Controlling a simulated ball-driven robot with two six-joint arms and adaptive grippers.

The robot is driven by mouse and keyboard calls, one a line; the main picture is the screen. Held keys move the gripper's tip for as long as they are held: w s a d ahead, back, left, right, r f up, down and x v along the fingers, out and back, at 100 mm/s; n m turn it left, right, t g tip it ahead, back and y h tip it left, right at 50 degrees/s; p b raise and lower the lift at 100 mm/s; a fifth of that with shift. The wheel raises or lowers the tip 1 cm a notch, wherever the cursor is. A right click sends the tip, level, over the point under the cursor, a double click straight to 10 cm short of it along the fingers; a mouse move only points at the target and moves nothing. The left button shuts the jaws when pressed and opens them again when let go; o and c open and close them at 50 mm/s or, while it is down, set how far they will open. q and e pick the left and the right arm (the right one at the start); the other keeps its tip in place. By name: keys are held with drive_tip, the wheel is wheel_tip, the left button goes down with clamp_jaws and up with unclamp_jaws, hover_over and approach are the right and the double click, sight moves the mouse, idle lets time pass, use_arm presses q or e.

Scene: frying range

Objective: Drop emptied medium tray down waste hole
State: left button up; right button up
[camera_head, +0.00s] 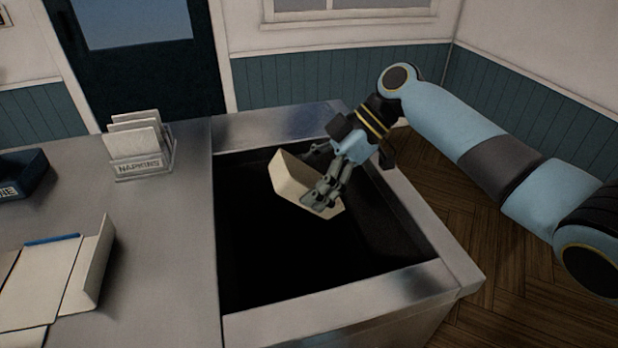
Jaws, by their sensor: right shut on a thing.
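The medium tray (288,178) is a cream card tray, seen tilted over the dark waste hole. My right gripper (318,182) is shut on its right side, and the fingers cover part of it. I see no food in the part of the tray that shows. The waste hole (290,260) is a large black square opening with a steel rim, and its bottom is too dark to see. My left gripper is not in view.
A napkin holder (141,160) stands on the steel counter (165,235) left of the hole. Cream card pieces (50,275) lie at the front left, and a dark box (20,173) stands behind them. Wooden floor lies to the right.

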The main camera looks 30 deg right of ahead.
drive_tip(key=shift+r, duration=0.1)
drive_tip(key=o, duration=1.6)
drive_tip(key=shift+o, duration=0.2)
drive_tip(key=shift+d, duration=0.15)
drive_tip(key=v, duration=1.1)
drive_tip(key=shift+d+r, duration=0.2)
drive_tip(key=shift+r, duration=0.15)
drive_tip(key=shift+s, duration=0.1)
